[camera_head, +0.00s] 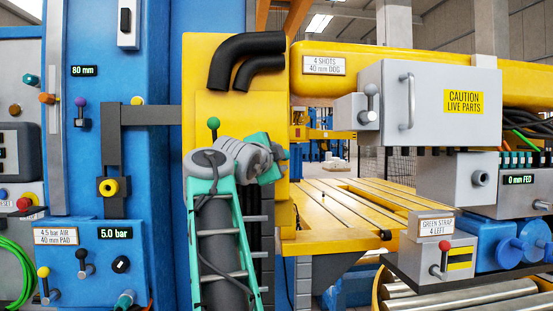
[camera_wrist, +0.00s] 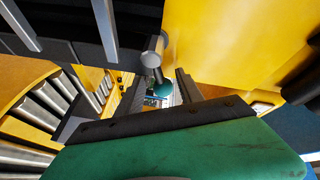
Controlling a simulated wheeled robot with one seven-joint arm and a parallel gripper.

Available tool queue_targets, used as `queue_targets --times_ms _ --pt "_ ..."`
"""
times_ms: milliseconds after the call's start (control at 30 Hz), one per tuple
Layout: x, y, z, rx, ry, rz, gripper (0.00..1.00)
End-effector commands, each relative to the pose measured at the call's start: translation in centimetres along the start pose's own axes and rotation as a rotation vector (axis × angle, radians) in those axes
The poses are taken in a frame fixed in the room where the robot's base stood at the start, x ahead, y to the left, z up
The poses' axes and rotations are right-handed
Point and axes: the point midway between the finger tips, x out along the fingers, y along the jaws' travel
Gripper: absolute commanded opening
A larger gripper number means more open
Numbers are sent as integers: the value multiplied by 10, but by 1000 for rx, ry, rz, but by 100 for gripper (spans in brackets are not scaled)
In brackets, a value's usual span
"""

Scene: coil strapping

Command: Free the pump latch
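No part in view is labelled as a pump latch, so I cannot tell for certain which one it is. I cannot tell how far the ball is beyond the fingertips. In the head view, a green ball knob (camera_head: 213,123) stands against the yellow machine column, just above my arm. My gripper's fingers are hidden there behind my wrist.
The blue panel at left carries a yellow-knobbed lever (camera_head: 43,273), a black-knobbed lever (camera_head: 83,257) and a 5.0 bar display (camera_head: 115,233). A grey cabinet (camera_head: 427,103) and a red-knobbed lever box (camera_head: 445,258) stand right. A slatted yellow table (camera_head: 345,215) lies beyond my arm.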

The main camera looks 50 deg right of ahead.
Motion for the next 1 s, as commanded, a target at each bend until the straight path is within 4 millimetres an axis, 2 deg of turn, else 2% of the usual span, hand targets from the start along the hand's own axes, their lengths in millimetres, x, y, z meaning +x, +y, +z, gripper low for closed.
queue_targets --times_ms 333,700,800,1000 --pt "-5 0 2 -1 -4 -2 48" --pt "-71 1 3 0 -5 -2 48" --pt "-78 1 2 -1 -3 0 48" --pt "-78 0 1 -1 -2 0 48"
